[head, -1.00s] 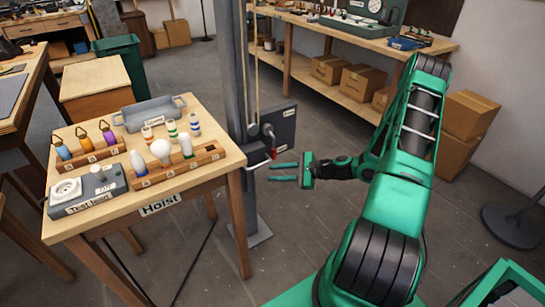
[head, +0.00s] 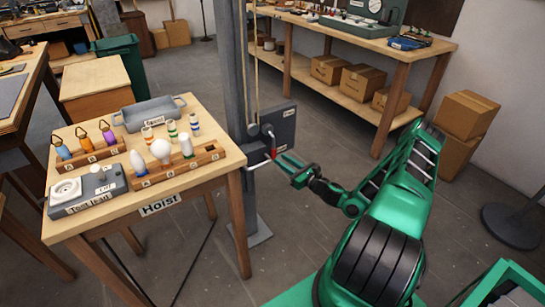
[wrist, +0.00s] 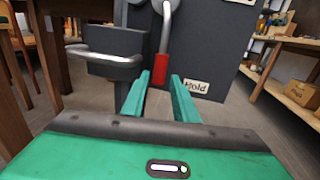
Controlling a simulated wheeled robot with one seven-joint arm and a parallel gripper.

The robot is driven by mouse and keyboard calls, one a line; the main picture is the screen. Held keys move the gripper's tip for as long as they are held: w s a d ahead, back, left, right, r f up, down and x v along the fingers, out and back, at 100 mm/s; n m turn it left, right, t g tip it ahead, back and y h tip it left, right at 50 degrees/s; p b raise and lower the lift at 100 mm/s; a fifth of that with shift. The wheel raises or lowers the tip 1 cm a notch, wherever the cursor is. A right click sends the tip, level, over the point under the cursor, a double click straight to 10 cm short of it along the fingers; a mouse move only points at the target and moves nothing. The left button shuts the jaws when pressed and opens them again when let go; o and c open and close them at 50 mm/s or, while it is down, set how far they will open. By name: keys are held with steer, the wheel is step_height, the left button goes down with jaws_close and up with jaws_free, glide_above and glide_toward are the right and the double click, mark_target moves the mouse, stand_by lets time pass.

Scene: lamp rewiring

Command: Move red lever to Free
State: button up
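The red lever (head: 272,153) hangs from the grey hoist box (head: 285,127) on the post, its red grip pointing down. In the wrist view the red grip (wrist: 159,68) hangs from a bent metal rod, just beyond and between my fingertips. A "Hold" label (wrist: 196,87) sits on the box right of the grip. My gripper (head: 285,163) is open, with its two green fingers (wrist: 160,88) apart and pointing at the lever. I cannot tell whether the fingers reach around the grip. The Free label cannot be read in these views.
The Hoist table (head: 205,186) with bulbs and a tray stands left of the post (head: 236,80).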

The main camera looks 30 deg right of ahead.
mark_target(274, 154)
steer(key=shift+x, duration=3.05)
jaws_close()
